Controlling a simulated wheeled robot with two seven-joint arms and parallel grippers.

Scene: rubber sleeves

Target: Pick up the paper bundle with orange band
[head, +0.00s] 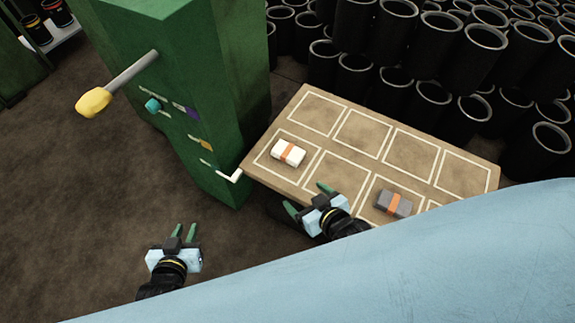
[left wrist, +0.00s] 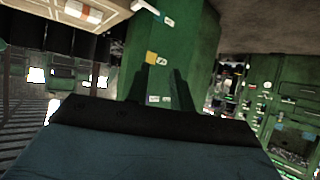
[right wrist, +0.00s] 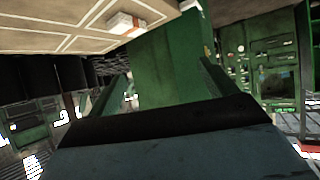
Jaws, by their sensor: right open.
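A white paper bundle with an orange band (head: 288,152) lies in a white-outlined cell at the left of the tan board (head: 252,176). It also shows at the top of the left wrist view (left wrist: 82,12) and the right wrist view (right wrist: 124,23). My right gripper (head: 306,198) is open and empty, at the board's near edge, below and slightly right of the white bundle in the head view. My left gripper (head: 185,231) is empty with a narrow gap between its fingers, left of the board and apart from it.
A dark grey block with an orange band (head: 393,203) lies in another cell, right of my right gripper. A green machine (head: 195,90) with a yellow-knobbed lever (head: 95,101) stands left of the board. Several black tubes (head: 395,40) stand behind it. Other visible cells are bare.

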